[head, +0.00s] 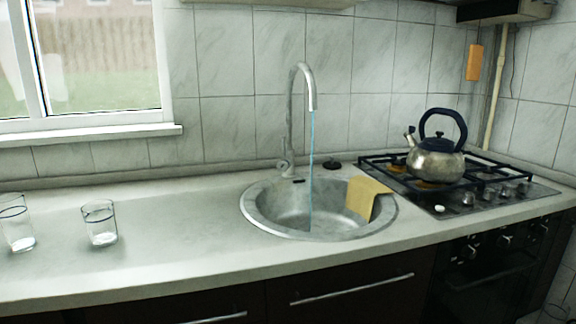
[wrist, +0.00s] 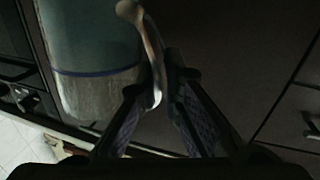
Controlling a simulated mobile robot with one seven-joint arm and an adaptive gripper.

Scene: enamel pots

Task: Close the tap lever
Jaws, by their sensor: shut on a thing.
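The tap (head: 297,105) stands behind the round sink, with its curved spout over the basin. A thin bluish stream of water (head: 312,150) runs from the spout into the sink (head: 262,209). The tap lever (head: 284,164) appears to be the small part low on the tap's left side; its exact position is hard to tell. In the wrist view my gripper (wrist: 160,90) is shut on the curved handle of a pale vessel (wrist: 92,95) with a dark blue band. My gripper does not show in the head view.
A yellow cloth (head: 368,197) hangs over the sink's right rim. A black plug (head: 332,165) lies behind the sink. Two glasses (head: 100,223) stand on the left counter. A kettle (head: 436,160) sits on the gas hob (head: 480,198).

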